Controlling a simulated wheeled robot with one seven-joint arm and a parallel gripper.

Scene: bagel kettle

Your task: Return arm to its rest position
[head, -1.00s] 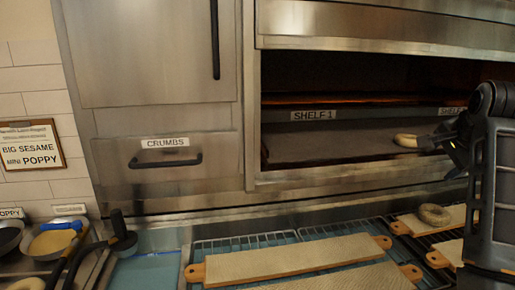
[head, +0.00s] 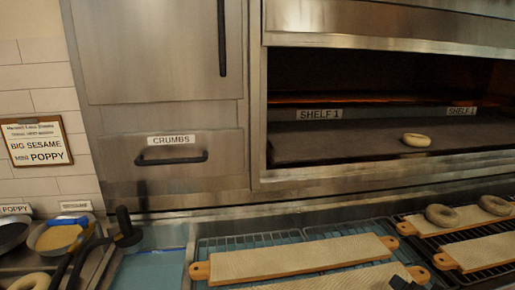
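A pale bagel (head: 416,140) lies flat near the front edge of the oven's Shelf 1 (head: 340,145), toward the right of the opening. Nothing touches it from above. A small dark piece at the bottom edge, right of centre, looks like part of my arm or gripper (head: 402,284). It is low over the near board, well below and apart from the bagel on the shelf. The fingers cannot be made out, and the rest of my arm is out of view.
Long boards (head: 295,261) lie on wire racks before the oven; the right-hand one (head: 465,220) bears two bagels (head: 442,215). At left are pans, a bowl of seeds (head: 60,237), a dark-handled tool (head: 124,230) and another bagel (head: 31,281). The CRUMBS drawer (head: 170,160) is shut.

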